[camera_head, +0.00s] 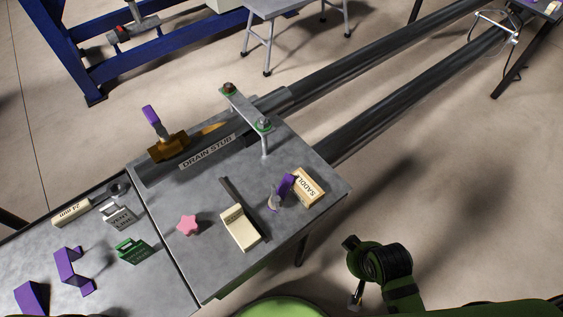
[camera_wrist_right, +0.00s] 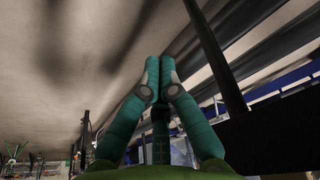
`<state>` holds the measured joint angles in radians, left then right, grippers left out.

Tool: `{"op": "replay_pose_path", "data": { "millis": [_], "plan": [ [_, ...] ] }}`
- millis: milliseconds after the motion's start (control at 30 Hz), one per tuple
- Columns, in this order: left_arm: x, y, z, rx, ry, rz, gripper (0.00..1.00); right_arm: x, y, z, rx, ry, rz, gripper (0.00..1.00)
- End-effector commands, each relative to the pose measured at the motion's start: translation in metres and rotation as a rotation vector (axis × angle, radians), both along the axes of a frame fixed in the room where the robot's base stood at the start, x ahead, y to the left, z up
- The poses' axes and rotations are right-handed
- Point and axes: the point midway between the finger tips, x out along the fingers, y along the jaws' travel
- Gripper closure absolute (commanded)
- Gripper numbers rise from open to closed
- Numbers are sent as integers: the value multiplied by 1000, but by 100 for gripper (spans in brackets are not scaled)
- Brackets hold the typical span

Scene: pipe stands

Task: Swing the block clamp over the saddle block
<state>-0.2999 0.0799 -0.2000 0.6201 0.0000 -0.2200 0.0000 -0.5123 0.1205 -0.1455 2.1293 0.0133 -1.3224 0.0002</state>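A purple-handled piece with a grey lower part, which looks like the block clamp (camera_head: 286,186), stands just left of the block. I cannot tell whether it touches the block. My right gripper (camera_wrist_right: 154,72) has its teal fingers together at the tips, with nothing seen between them. In the head view my right arm is off the table's front right side, over the floor. My left gripper is out of view.
A cream block (camera_head: 240,228) and pink star knob (camera_head: 188,225) are left of the clamp. Loose signs and purple brackets (camera_head: 72,270) lie left.

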Motion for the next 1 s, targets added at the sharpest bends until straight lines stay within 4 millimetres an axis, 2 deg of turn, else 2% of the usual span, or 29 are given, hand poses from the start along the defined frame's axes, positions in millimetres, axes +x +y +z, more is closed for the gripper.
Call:
{"op": "replay_pose_path", "data": {
  "millis": [33,133,200,300,700,833,1000],
  "plan": [
    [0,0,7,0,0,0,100,5,3,24,8,-22,10,100],
    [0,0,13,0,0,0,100,18,14,65,34,-68,44,100],
    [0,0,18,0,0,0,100,33,30,99,70,-121,102,100],
    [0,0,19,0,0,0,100,55,58,129,124,-192,205,100],
    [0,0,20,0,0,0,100,113,149,194,262,-360,625,100],
    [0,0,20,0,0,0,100,125,166,208,278,-372,755,100],
    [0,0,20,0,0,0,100,142,167,221,268,-351,873,100]
  ]
}}
